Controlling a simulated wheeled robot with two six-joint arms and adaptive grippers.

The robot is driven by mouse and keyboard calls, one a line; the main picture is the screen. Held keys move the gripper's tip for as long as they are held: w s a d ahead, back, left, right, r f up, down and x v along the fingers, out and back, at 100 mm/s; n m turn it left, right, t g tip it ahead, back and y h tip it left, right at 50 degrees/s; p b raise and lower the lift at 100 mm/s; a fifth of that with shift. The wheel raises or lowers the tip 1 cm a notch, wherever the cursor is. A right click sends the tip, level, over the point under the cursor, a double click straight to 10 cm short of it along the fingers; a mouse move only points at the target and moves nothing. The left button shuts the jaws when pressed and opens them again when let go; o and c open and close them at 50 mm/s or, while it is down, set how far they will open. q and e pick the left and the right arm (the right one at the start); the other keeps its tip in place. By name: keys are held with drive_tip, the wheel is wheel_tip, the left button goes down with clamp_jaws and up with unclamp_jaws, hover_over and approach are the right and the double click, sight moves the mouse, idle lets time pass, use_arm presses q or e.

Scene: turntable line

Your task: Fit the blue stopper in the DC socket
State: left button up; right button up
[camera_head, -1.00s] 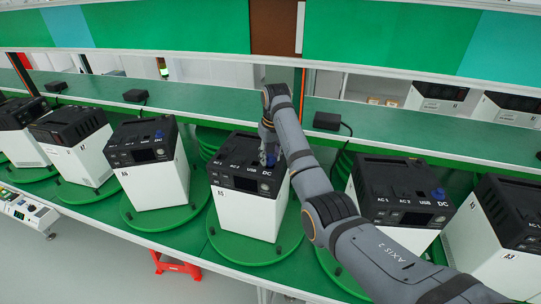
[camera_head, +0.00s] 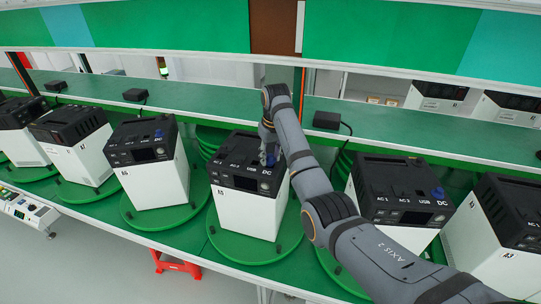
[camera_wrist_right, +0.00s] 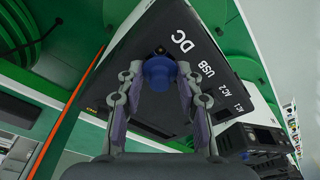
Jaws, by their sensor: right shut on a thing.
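The blue stopper (camera_wrist_right: 159,71) is between the fingers of my right gripper (camera_wrist_right: 159,80) in the right wrist view, right beside the DC label. My right gripper (camera_head: 268,158) is at the top of the black-topped white unit (camera_head: 247,212) in the middle, over its DC corner, and is shut on the stopper. My left gripper is not in view.
The unit stands on a green turntable (camera_head: 229,246). Similar units stand on both sides; the left neighbour (camera_head: 158,186) and right neighbour (camera_head: 399,200) have blue stoppers on top. Black adapters (camera_head: 327,121) lie on the green shelf behind. My right arm passes over the right side.

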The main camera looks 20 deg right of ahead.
drive_tip(key=shift+f, duration=0.9)
drive_tip(key=o, duration=0.8)
drive_tip(key=shift+o, duration=0.7)
drive_tip(key=r, duration=0.5)
drive_tip(key=s+r, duration=0.1)
drive_tip(key=r, duration=0.1)
drive_tip(key=shift+r, duration=0.15)
